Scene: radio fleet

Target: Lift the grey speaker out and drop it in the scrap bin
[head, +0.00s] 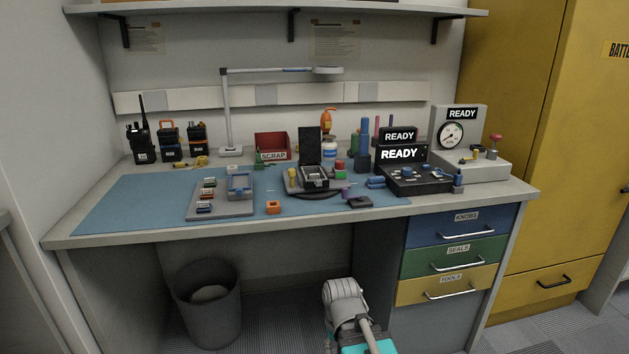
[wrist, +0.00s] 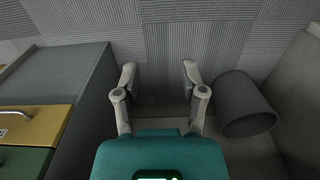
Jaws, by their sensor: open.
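The red scrap bin (head: 272,147), labelled SCRAP, stands at the back middle of the bench in the head view. An opened radio case (head: 314,178) with a raised dark lid sits on a round dark stand in front of it. Something greyish shows inside the case, but I cannot tell whether it is the grey speaker. My gripper (wrist: 158,88) is open and empty in the wrist view, pointing toward the floor beneath the bench. In the head view my arm is low in front of the bench, well below its top.
A grey parts tray (head: 220,211) lies on the blue mat (head: 130,204). A lamp (head: 228,115) stands behind. Black READY units (head: 402,178) are to the right. Drawers (head: 455,257) and a waste basket (head: 209,310) flank the space under the bench; the basket also shows in the wrist view (wrist: 246,105).

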